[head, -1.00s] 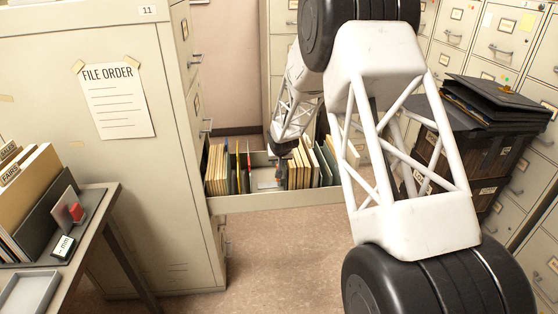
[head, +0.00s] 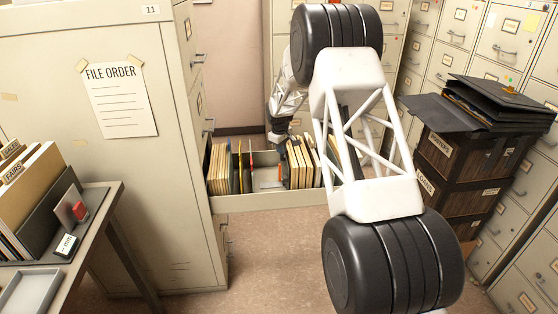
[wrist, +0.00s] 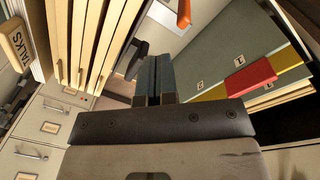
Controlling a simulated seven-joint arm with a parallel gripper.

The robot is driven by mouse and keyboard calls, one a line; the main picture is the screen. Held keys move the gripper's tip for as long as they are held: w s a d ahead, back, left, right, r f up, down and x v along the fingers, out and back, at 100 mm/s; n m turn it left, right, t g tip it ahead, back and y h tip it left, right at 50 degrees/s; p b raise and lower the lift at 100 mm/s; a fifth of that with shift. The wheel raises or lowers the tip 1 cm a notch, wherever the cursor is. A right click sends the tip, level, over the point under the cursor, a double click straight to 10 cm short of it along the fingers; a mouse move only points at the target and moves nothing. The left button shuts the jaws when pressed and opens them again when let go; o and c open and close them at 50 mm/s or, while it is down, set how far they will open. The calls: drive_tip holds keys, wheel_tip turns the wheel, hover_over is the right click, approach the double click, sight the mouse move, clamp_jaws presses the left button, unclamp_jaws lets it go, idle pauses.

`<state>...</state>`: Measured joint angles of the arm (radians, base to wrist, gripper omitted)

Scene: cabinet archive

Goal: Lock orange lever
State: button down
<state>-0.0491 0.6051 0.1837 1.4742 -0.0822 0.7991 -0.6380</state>
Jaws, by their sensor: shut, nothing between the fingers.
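An orange piece (wrist: 184,13), which may be the lever, shows at the top edge of the wrist view, cut off by the frame. My gripper (wrist: 153,72) is shut with nothing between its fingers, and its tips point toward the open drawer. The orange piece is above and right of the fingertips, apart from them in the picture.
Cream folders (wrist: 95,45) stand left of the fingers in the wrist view. A grey-green folder with a red tab (wrist: 248,78) is on the right. The drawer has a gap between its two file groups. Dark stacked boxes (head: 455,165) stand at the right.

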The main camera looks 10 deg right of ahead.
drive_tip(key=shift+w+a+r+n+g+y, duration=0.15)
drive_tip(key=shift+w+r+n+g, duration=0.55)
drive_tip(key=shift+n, duration=0.9)
drive_tip(key=shift+w+a+r+n+g+y, duration=0.1)
drive_tip(key=shift+w+r+n+g, duration=0.25)
drive_tip(key=shift+w+n+g, duration=0.75)
drive_tip(key=shift+w+a+r+n+g+y, duration=0.15)
drive_tip(key=shift+w+r+n+g, duration=0.6)
drive_tip(key=shift+n, duration=1.35)
drive_tip(key=shift+s+f+g, duration=0.25)
drive_tip(key=shift+s, duration=0.1)
approach(280, 173)
drive_tip(key=shift+f, duration=2.25)
